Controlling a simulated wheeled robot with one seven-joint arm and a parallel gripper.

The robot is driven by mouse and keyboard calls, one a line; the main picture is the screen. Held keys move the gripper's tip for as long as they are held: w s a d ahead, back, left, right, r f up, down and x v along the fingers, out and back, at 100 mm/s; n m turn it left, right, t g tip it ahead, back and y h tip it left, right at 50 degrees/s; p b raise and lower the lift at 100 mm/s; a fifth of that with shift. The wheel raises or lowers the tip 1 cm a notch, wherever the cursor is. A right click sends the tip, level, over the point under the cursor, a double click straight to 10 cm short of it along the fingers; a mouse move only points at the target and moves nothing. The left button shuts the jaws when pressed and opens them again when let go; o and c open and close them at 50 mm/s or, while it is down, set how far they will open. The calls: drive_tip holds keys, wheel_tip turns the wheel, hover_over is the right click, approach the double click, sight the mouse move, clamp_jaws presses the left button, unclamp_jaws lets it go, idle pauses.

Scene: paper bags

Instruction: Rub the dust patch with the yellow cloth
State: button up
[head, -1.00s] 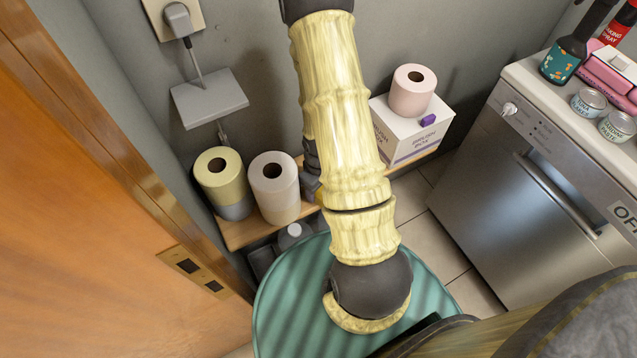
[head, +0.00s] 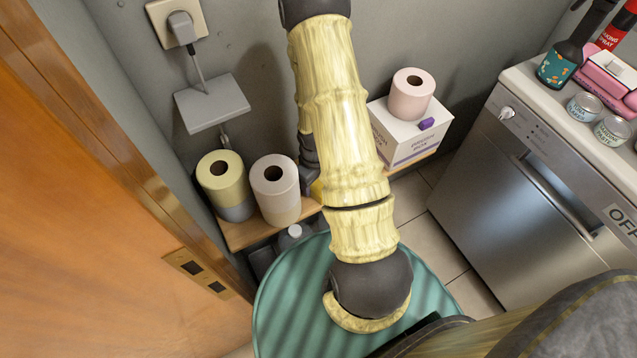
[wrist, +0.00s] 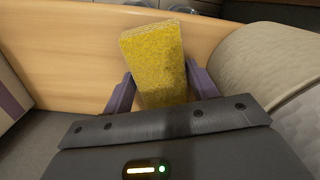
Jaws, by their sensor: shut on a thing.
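The yellow cloth (wrist: 154,55) looks like a thick, speckled block in the wrist view. My gripper (wrist: 161,84) is shut on it, with a purple-grey finger at each side. The cloth's far end sticks out beyond the fingers, over the wooden shelf (wrist: 75,50). I cannot tell whether it touches the wood. In the head view my arm hides most of the gripper, and only a sliver of yellow (head: 317,189) shows beside it, between a pale roll and a white box. I cannot make out the dust patch in either view.
A white roll (head: 275,188) and a yellow-grey roll (head: 222,184) stand on the shelf (head: 240,233), left of my gripper. The white box (head: 408,140) with a pink roll (head: 411,94) on top stands to the right. A grey wall is behind; a dishwasher (head: 530,180) is farther right.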

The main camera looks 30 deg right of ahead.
drive_tip(key=shift+w+a+f, duration=0.1)
drive_tip(key=shift+w, duration=0.4)
drive_tip(key=shift+w, duration=0.1)
drive_tip(key=shift+w+p, duration=0.7)
drive_tip(key=shift+w, duration=1.3)
drive_tip(key=shift+s+r+p, duration=0.1)
drive_tip(key=shift+r+p, duration=2.45)
drive_tip(key=shift+r, duration=0.6)
drive_tip(key=shift+r+p, duration=1.4)
drive_tip(key=shift+r, duration=0.1)
